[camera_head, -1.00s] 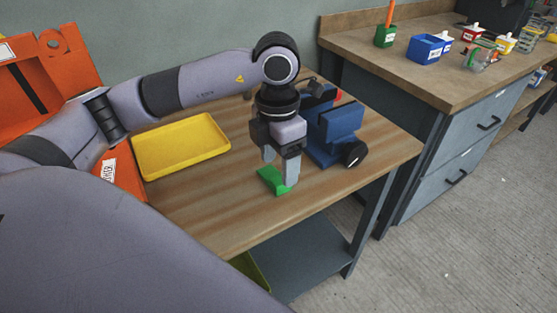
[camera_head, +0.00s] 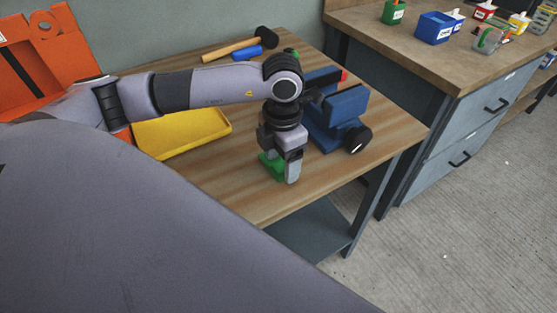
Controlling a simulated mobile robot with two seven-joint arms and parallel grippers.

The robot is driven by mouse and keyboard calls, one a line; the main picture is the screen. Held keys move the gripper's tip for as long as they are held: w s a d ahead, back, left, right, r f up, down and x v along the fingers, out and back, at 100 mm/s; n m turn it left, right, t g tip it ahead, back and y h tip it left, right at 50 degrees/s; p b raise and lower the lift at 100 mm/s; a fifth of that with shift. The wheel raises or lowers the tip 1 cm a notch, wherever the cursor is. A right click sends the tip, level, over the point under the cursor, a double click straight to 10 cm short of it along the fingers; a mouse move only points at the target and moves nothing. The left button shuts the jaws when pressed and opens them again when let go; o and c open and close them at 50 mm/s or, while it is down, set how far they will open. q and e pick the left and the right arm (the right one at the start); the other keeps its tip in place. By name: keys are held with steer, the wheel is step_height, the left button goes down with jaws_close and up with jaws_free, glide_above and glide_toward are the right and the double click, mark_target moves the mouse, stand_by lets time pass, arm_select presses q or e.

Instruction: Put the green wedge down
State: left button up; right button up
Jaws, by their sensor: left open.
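The green wedge (camera_head: 268,164) rests on the wooden table near its front edge, partly hidden by my gripper. My left gripper (camera_head: 279,172) is low over the table at the wedge. Its fingers are open, one in front of the wedge's right part; I cannot tell whether a finger touches it. My right gripper is not in view.
A blue vise (camera_head: 337,115) stands close to the right of my left gripper. A yellow tray (camera_head: 180,133) lies to the left, partly behind my arm. A hammer (camera_head: 233,48) and a blue object lie at the back. Bare table (camera_head: 230,183) shows left of the wedge.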

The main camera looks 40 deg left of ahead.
arm_select(q)
jaws_close()
stand_by(0.3)
